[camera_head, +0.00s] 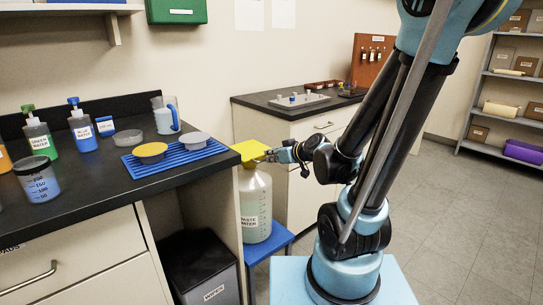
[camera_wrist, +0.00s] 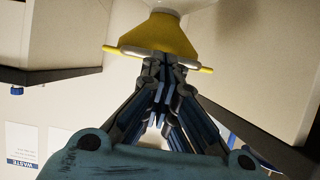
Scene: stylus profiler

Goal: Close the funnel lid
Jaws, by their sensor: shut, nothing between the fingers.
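The waste water jug (camera_head: 256,205) stands on a blue stool, with a yellow funnel on its mouth. In the wrist view the funnel (camera_wrist: 160,35) shows as a yellow cone, its wide rim towards my fingers. A flat yellow surface (camera_head: 249,149) shows on top in the head view; it looks like the lid lying flat, though I cannot tell whether it is fully seated. A pale bar with yellow ends (camera_wrist: 205,70) runs along the rim. My gripper (camera_head: 270,155) is shut and empty, right beside the funnel's rim; it also shows in the wrist view (camera_wrist: 160,60). Contact is unclear.
The black counter (camera_head: 105,185) at left holds bottles, a jug and a blue rack (camera_head: 180,160) with two round dishes. A dark wipes bin (camera_head: 200,270) stands below. A second bench (camera_head: 262,125) is behind the funnel. Open floor lies to the right.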

